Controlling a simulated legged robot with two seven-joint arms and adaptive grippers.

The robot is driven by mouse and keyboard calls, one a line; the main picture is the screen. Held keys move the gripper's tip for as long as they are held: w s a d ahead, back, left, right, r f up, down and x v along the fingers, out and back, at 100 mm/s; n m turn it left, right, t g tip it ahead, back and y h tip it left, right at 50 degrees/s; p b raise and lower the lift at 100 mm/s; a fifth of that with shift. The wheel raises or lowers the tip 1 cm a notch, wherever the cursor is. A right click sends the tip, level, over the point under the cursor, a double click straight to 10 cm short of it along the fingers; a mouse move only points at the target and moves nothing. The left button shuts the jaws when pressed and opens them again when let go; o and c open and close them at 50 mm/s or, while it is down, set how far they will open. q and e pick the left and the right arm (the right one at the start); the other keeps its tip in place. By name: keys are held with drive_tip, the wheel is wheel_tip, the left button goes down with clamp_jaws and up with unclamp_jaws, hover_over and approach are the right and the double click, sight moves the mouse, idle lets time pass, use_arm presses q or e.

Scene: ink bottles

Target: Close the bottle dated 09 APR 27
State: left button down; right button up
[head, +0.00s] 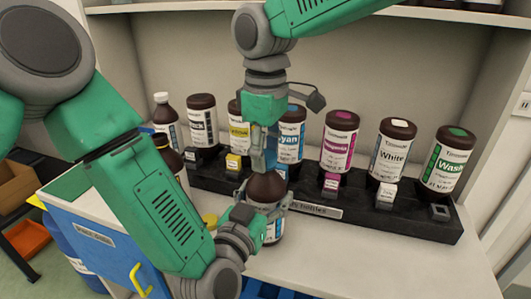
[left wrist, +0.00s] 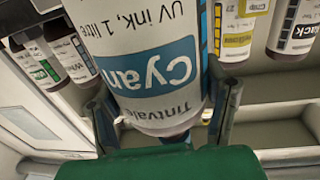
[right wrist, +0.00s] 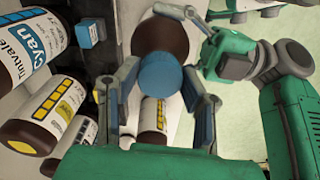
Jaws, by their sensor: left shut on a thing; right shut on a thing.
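My left gripper (head: 262,207) is shut around the body of a brown bottle (head: 267,186) with a white label. In the left wrist view its label (left wrist: 150,70) reads Cyan, upside down there. No date is legible on it. My right gripper (head: 268,160) points down above this bottle. In the right wrist view it is shut on a blue cap (right wrist: 160,74), which lies in front of the brown bottle top (right wrist: 165,38). The cap hides the bottle's mouth, so I cannot tell whether they touch.
Behind stands a black rack (head: 400,219) with several ink bottles, including another cyan one (head: 291,140), a magenta one (head: 338,145), a white one (head: 391,155) and a Wash one (head: 447,160). Two bottles stand at the left, behind my left arm. A yellow cap (head: 210,220) lies on the counter. The counter's right front (head: 380,262) is clear.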

drive_tip(key=o, duration=1.4)
wheel_tip(320, 180, up, 12)
drive_tip(key=shift+w+f, duration=0.1)
use_arm(q)
drive_tip(key=shift+c, duration=0.9)
unclamp_jaws()
